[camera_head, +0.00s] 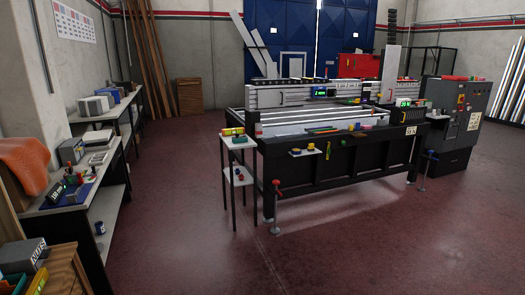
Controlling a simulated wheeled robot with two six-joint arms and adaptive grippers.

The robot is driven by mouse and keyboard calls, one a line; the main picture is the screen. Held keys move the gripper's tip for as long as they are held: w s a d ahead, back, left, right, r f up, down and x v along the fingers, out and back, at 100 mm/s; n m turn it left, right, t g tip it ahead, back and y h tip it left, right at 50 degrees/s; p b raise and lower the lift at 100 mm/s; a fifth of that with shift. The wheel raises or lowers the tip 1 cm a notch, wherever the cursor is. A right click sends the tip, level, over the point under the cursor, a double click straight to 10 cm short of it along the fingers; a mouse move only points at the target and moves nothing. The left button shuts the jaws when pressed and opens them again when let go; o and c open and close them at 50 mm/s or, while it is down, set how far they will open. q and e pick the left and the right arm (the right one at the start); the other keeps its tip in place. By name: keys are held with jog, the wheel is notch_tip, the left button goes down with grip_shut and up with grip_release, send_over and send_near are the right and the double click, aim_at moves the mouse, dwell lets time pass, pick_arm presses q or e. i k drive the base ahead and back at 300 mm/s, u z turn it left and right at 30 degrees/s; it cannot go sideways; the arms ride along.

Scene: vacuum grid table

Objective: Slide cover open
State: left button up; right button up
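A large black-framed vacuum grid table (350,165) stands across the floor right of the middle, some distance from me. Its top shows pale parallel slats (300,122). A long light-grey beam (275,98) with a small green display crosses the table's far side. I cannot tell which part is the cover, or whether it is open or shut. Small coloured items lie along the table's front edge, too small to make out. Neither of my grippers is in view.
A narrow two-level stand (239,183) is at the table's left end. A grey control cabinet (478,98) stands at its right. Workbenches with devices line the left wall, with an orange cloth (25,163) nearby. The reddish floor (180,210) between is clear.

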aim_at(270, 98)
jog(key=z, duration=0.15)
jog(key=i, duration=4.7)
jog(key=u, duration=0.35)
